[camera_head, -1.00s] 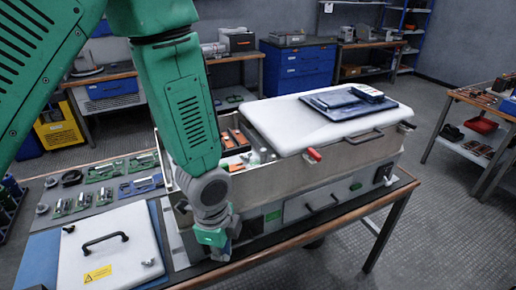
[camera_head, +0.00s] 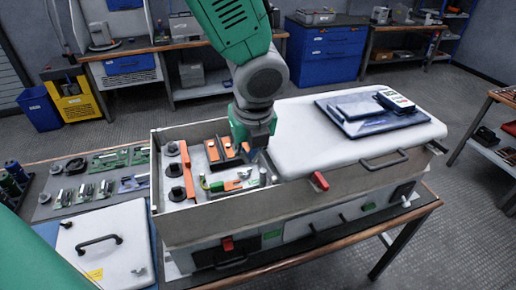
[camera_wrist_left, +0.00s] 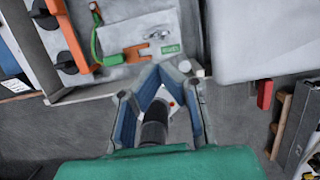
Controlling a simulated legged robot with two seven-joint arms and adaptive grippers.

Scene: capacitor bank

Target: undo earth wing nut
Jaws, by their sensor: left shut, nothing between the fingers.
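The open capacitor box (camera_head: 235,210) stands on the bench. Inside it, a green-and-yellow earth cable (camera_head: 204,183) runs to an orange bar (camera_head: 232,186); in the left wrist view the cable (camera_wrist_left: 95,42) and bar (camera_wrist_left: 128,54) lie beyond the fingertips. A small green label (camera_wrist_left: 170,48) sits beside the bar. My left gripper (camera_head: 254,150) points down above the box, near the white lid's edge. Its fingers (camera_wrist_left: 160,68) are shut and empty. My right gripper is not in view.
A red handle (camera_head: 320,181) sticks out at the front wall. A white panel (camera_head: 105,240) with a black handle lies at the left. Orange-and-black fittings (camera_head: 187,170) stand inside the box.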

